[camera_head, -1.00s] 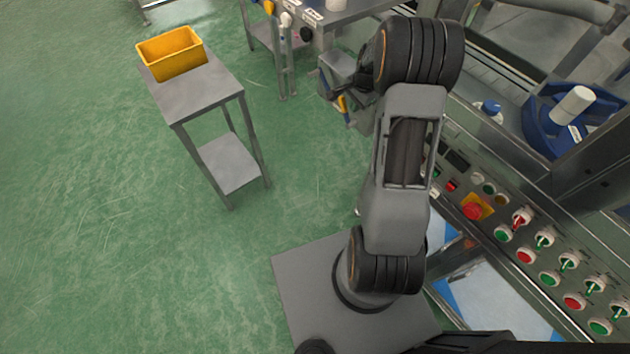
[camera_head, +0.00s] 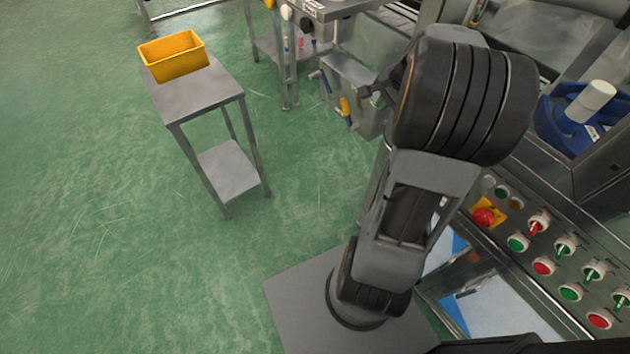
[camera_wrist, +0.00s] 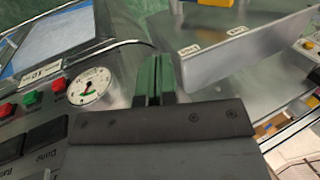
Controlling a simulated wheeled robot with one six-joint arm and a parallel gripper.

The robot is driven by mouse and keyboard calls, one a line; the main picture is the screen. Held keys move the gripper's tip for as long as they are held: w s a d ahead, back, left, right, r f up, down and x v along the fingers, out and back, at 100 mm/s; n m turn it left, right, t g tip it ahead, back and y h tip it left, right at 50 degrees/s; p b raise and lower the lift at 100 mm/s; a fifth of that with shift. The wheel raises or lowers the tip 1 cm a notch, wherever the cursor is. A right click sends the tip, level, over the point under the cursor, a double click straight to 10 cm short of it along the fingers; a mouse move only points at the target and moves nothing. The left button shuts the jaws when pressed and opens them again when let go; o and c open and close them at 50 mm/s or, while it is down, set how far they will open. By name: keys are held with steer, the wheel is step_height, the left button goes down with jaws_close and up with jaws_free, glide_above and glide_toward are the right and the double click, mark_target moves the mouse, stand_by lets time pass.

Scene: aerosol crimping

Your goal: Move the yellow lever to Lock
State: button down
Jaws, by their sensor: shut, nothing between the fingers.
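The yellow lever (camera_head: 346,108) shows in the head view on the side of a grey metal box (camera_head: 352,72), pointing down. A blue-tipped handle (camera_head: 318,76) is just left of it. Which position the lever is in cannot be read. In the wrist view my gripper (camera_wrist: 154,78) is shut and empty, its dark green fingers together above a metal surface. A yellow piece (camera_wrist: 215,3) at the top edge of that view is cut off, and I cannot tell if it is the lever. In the head view my arm mostly hides the gripper.
In the wrist view a metal plate with two small labels (camera_wrist: 245,48) stands right of the fingers, and a round gauge (camera_wrist: 90,88) is left. A panel of buttons and switches (camera_head: 545,250) lies right of my arm. A yellow bin (camera_head: 173,56) stands on a side table. Open green floor lies left.

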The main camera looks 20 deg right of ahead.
steer(key=s+a+f+n+b, duration=0.2)
steer(key=a+n, duration=0.3)
steer(key=a, duration=0.3)
steer(key=s+a+f+n+g+b, duration=0.1)
steer(key=s+a+f+n+b, duration=0.2)
steer(key=a, duration=0.5)
steer(key=s+a+f+n+b, duration=0.3)
steer(key=s+a+n, duration=0.2)
steer(key=a+n, duration=0.2)
steer(key=shift+s+a+f+n+h+b, duration=0.15)
steer(key=shift+a+n+h+b, duration=0.2)
steer(key=shift+a, duration=0.35)
steer(key=shift+s+a, duration=0.1)
steer(key=shift+s, duration=0.05)
